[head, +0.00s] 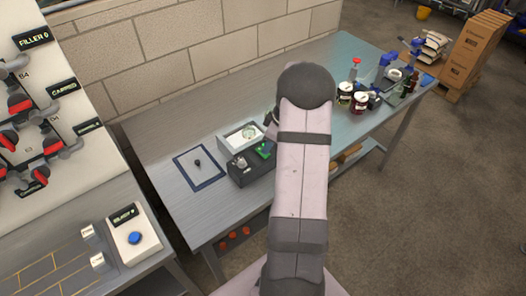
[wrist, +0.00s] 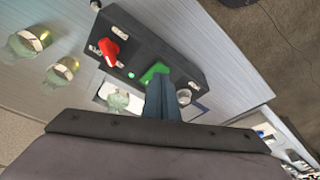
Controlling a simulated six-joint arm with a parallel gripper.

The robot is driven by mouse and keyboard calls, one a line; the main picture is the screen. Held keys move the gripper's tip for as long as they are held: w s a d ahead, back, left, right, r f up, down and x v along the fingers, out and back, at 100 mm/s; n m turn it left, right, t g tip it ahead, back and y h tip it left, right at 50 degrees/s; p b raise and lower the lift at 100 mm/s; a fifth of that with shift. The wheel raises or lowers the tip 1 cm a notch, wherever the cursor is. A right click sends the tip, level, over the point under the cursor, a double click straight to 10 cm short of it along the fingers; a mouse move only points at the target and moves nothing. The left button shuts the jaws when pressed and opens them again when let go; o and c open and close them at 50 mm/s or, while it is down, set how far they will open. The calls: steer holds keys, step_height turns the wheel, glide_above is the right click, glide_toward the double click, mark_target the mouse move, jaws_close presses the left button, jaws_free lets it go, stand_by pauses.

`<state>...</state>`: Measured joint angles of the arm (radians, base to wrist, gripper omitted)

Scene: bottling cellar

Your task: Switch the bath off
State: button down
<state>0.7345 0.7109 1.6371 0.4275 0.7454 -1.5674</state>
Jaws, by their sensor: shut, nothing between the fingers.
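The bath is a pale box (head: 226,141) with a round vessel in its opening, on the steel bench in the head view. In front of it is a dark control box (head: 243,177), also seen in the wrist view (wrist: 185,66). It carries a green switch (head: 264,150), bright green in the wrist view (wrist: 153,72), a red knob (wrist: 108,50) and a small green light (wrist: 130,75). My gripper (wrist: 160,84) is shut and empty, its fingertips at the green switch's edge; I cannot tell whether they touch. My arm hides most of the gripper in the head view.
A dark-framed mat (head: 200,172) with a small black item lies left of the control box. Jars (head: 345,92) and bottles crowd the bench's right part. Glass vessels (wrist: 62,70) show left in the wrist view. A panel with red-handled valves (head: 20,106) stands far left.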

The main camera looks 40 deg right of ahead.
mark_target(268, 155)
steer(key=shift+f+b, duration=0.8)
steer(key=shift+b, duration=0.05)
stand_by(0.7)
steer(key=shift+r, duration=0.15)
steer(key=shift+r+p, duration=1.8)
steer(key=shift+r, duration=1.1)
